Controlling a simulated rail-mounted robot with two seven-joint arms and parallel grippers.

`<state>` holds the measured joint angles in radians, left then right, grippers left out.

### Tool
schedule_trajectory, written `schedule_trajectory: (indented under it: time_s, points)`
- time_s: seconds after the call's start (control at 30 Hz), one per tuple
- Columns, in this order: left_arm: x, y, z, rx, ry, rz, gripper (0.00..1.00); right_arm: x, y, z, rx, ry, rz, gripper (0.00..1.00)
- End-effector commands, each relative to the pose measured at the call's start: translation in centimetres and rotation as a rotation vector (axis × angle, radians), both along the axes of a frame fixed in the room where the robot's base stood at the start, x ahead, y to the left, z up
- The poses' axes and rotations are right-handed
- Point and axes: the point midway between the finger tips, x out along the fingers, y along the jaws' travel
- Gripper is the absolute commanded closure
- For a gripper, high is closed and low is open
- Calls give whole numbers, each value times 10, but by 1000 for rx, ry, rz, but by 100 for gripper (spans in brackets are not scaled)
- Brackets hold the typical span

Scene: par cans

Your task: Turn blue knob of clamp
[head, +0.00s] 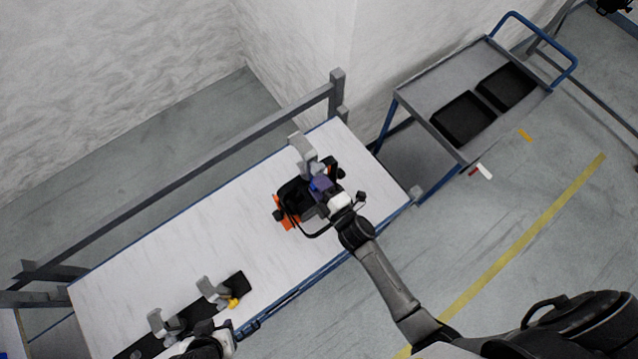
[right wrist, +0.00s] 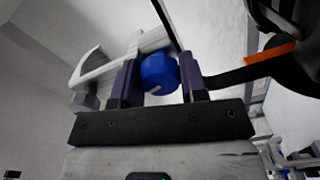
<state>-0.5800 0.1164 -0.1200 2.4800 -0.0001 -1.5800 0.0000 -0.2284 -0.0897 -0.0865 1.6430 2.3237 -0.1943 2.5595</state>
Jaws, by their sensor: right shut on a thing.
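The blue knob (right wrist: 159,74) shows in the right wrist view, between the two purple fingers of my right gripper (right wrist: 160,82). The gripper is shut on it. The grey clamp (right wrist: 120,62) extends behind the knob to the left. In the head view the clamp (head: 303,150) stands at the far right part of the white table, with my right gripper (head: 322,184) against its near side; the knob is mostly hidden there. My left gripper (head: 238,328) is at the table's front left edge, near a yellow knob (head: 233,302); its fingers are not clear.
A black par can with orange parts (head: 284,217) is beside the right gripper. Two more grey clamps (head: 207,289) (head: 158,323) stand on a black bar at the table's left end. The table (head: 240,240) is clear in the middle. A cart (head: 440,75) with black trays stands at upper right.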

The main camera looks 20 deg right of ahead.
Motion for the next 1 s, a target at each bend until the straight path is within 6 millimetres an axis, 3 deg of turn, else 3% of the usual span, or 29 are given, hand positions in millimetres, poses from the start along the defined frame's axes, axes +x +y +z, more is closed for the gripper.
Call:
schedule_trajectory:
  time_s: [0.6,0.63,0.9,1.0]
  points:
    - [0,1,0,4,0,-3,57,0,0,0,38,9,-1,84]
    - [0,1,0,5,0,-4,57,0,0,0,38,9,-1,60]
    - [0,3,0,9,0,-6,57,0,0,0,37,8,0,35]
    - [0,3,0,9,0,-6,57,0,0,0,37,8,0,35]
